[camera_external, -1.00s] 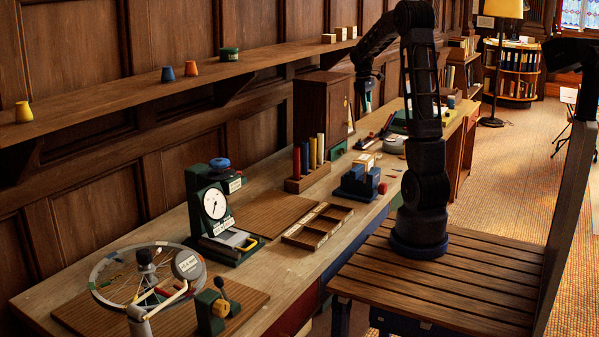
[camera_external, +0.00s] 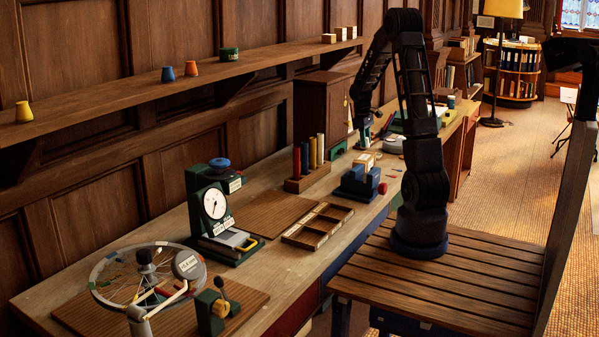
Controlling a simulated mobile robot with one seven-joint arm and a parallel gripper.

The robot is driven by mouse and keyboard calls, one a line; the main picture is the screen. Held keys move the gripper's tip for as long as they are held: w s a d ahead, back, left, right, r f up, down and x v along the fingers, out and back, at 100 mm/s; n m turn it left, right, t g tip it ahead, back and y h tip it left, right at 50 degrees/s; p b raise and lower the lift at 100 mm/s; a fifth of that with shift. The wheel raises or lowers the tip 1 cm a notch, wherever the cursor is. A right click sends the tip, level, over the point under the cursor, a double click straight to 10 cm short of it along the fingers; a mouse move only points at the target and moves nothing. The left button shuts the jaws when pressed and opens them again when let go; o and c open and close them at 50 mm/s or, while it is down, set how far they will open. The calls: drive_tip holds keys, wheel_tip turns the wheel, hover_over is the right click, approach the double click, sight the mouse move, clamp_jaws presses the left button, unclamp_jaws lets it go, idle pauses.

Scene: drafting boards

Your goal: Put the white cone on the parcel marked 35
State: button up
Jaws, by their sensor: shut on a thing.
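My gripper (camera_external: 365,138) is low over the far part of the workbench, between the tall brown cabinet and the blue vise. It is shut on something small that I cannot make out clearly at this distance. I cannot pick out the white cone with certainty. Three small pale blocks (camera_external: 340,34) stand in a row at the far end of the wall shelf. They may be parcels, but no number can be read on them from here.
The shelf (camera_external: 110,105) also bears yellow, blue and orange cups and a green tin (camera_external: 229,54). On the bench stand a dial gauge (camera_external: 214,207), coloured rods (camera_external: 308,157), a blue vise (camera_external: 358,184), an open tray (camera_external: 318,226) and a spoked wheel (camera_external: 146,275).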

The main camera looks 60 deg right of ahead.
drive_tip(key=shift+f, duration=2.05)
drive_tip(key=o, duration=1)
drive_tip(key=shift+f, duration=0.15)
